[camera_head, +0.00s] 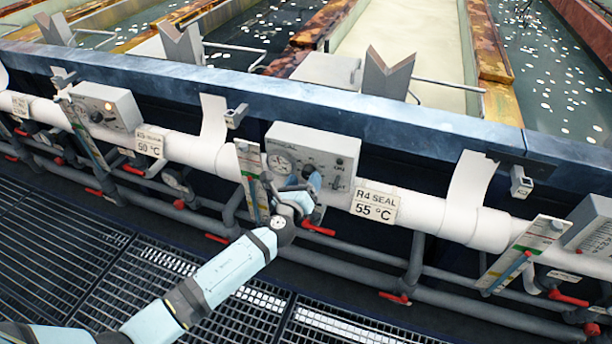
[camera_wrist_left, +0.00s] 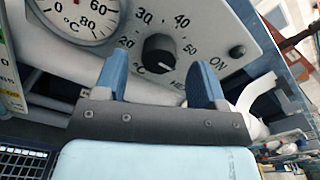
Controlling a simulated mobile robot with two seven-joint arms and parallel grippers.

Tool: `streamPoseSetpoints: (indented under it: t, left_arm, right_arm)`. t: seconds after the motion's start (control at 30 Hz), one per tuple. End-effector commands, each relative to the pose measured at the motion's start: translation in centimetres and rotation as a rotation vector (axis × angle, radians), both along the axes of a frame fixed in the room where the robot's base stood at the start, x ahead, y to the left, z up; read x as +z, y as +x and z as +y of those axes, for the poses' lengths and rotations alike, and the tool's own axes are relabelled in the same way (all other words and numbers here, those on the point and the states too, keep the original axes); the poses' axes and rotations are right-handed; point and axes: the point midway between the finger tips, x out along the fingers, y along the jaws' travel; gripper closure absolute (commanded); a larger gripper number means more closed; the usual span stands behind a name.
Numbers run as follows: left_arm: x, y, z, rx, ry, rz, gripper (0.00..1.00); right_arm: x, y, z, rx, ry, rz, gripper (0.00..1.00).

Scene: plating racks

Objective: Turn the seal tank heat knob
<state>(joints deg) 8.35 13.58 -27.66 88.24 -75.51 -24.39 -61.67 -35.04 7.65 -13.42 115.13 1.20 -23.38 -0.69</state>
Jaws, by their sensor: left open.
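The white seal tank control box (camera_head: 345,148) hangs on the tank front, left of an "R4 SEAL 55 °C" sign (camera_head: 375,203). In the left wrist view, the black heat knob (camera_wrist_left: 158,54) sits on the box face (camera_wrist_left: 225,35), inside a printed scale with 20, 30, 40 and 50. A pale pointer line shows on it.
A white pipe (camera_head: 420,212) runs behind the box. Red-handled valves (camera_head: 318,230) and pipes are below. Dark floor grating (camera_head: 60,240) lies in front.

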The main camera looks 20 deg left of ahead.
Motion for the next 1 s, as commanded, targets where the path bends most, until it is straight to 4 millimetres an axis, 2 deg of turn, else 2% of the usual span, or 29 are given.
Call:
streamPoseSetpoints:
  t: [0.3, 0.5, 0.7, 1.0]
  left_arm:
    - [-0.2, -7.4, 0.3, 0.0, 0.0, 0.002, 0.36]
    - [-0.1, -10.5, 0.4, 0.001, -0.001, 0.0, 0.36]
    - [0.1, -11.5, 0.5, 0.002, 0.0, -0.001, 0.36]
    - [0.1, -11.5, 0.4, 0.002, 0.0, -0.001, 0.36]
  right_arm:
    - [-0.3, 0.0, 0.0, -0.001, 0.001, 0.001, 0.56]
    - [-0.6, 0.0, 0.0, -0.001, 0.002, 0.006, 0.56]
    - [-0.5, 0.0, 0.0, -0.002, 0.003, 0.005, 0.56]
    - [-0.5, 0.0, 0.1, -0.002, 0.005, 0.004, 0.56]
